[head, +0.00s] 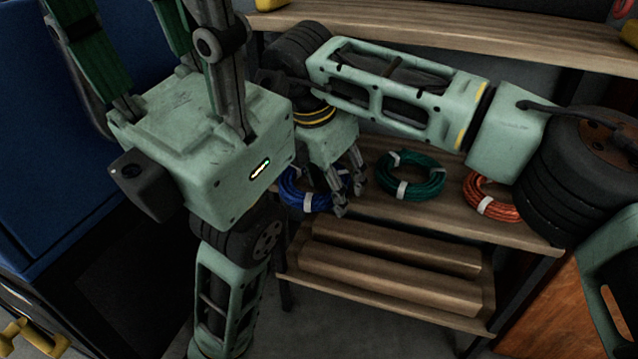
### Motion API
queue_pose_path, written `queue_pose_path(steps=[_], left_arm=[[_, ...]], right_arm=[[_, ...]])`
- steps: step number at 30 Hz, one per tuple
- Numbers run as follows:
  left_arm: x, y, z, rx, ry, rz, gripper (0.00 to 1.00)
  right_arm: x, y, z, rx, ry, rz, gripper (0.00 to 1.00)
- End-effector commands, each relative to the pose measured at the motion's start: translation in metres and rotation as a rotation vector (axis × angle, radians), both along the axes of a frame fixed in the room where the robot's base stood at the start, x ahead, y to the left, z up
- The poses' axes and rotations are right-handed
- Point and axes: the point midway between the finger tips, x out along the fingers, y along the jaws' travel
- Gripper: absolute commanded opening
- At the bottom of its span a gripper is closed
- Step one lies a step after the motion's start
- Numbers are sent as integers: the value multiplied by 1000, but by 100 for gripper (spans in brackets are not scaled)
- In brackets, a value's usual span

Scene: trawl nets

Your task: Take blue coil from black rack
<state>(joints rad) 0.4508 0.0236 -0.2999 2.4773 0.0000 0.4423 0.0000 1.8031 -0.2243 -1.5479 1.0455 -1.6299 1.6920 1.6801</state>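The blue coil (297,194) lies on the middle wooden shelf of the black-framed rack (455,220), at the shelf's left end. It has white bands, and its upper part is partly hidden by my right gripper. My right gripper (349,197) points down at the coil's right side, with its fingers over or beside the ring. I cannot tell whether they close on it. My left gripper (150,40) is large in the foreground at upper left, fingers pointing up and spread apart. Its tips are cut off by the top edge, and nothing shows between the fingers.
A green coil (425,188) and an orange coil (491,207) lie to the right on the same shelf. Wooden planks (385,275) fill the lower shelf. An upper shelf (440,35) runs above my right arm. A blue cabinet (35,150) stands at left.

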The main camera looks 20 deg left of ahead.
Motion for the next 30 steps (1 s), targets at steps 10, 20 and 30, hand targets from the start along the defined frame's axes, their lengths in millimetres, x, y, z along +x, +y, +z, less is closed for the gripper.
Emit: queue_pose_path(steps=[10, 20, 30], left_arm=[[0, 0, 0, 0, 1, 0, 40], [0, 0, 0, 0, 0, -1, 40], [0, 0, 0, 0, 0, -1, 40]], right_arm=[[0, 0, 0, 0, 1, 0, 31], [0, 0, 0, 0, 1, 0, 2], [0, 0, 1, 1, 1, 1, 0]])
